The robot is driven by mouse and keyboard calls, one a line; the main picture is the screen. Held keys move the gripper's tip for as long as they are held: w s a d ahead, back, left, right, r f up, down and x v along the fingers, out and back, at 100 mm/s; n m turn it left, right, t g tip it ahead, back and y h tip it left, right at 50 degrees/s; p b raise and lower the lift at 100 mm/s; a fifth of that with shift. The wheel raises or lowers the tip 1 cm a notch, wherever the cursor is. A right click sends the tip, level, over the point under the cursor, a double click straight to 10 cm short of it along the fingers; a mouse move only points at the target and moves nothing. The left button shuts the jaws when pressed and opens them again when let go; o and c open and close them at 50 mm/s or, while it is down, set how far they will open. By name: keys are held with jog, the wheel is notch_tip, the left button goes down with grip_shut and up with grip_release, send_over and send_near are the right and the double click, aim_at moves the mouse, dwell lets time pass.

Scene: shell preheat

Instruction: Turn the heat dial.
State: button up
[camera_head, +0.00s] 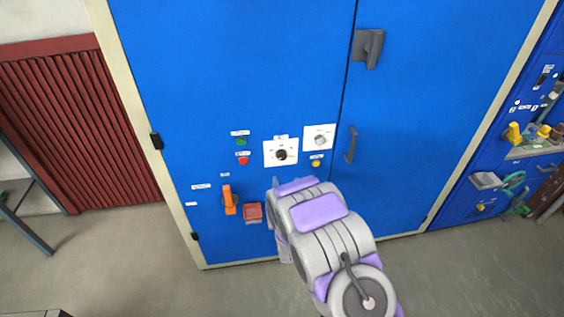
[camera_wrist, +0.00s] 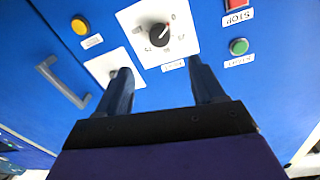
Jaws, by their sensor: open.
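A black dial (camera_head: 281,154) with a light pointer line sits on a white scale plate on the blue cabinet door. In the wrist view the black dial (camera_wrist: 160,34) is ahead of my gripper, beyond the fingertips and apart from them. A small label hangs by its plate, too small to read surely. A second white plate with a grey knob (camera_head: 320,140) is to its right in the head view; in the wrist view my left-hand finger partly covers this plate (camera_wrist: 104,67). My gripper (camera_wrist: 159,70) is open and empty. In the head view my arm hides it.
Near the black dial are a green button (camera_head: 241,142), a red button (camera_head: 243,161) and a yellow button (camera_head: 316,163). An orange handle (camera_head: 229,200) and a red box (camera_head: 252,212) are lower left. Door handles (camera_head: 351,145) stick out at right.

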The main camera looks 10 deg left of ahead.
aim_at(282, 157)
jog(key=b+x, duration=0.2)
jog(key=x, duration=1)
jog(key=shift+w+a+b, duration=0.1)
jog(key=shift+w+b, duration=0.2)
jog(key=c, duration=1.1)
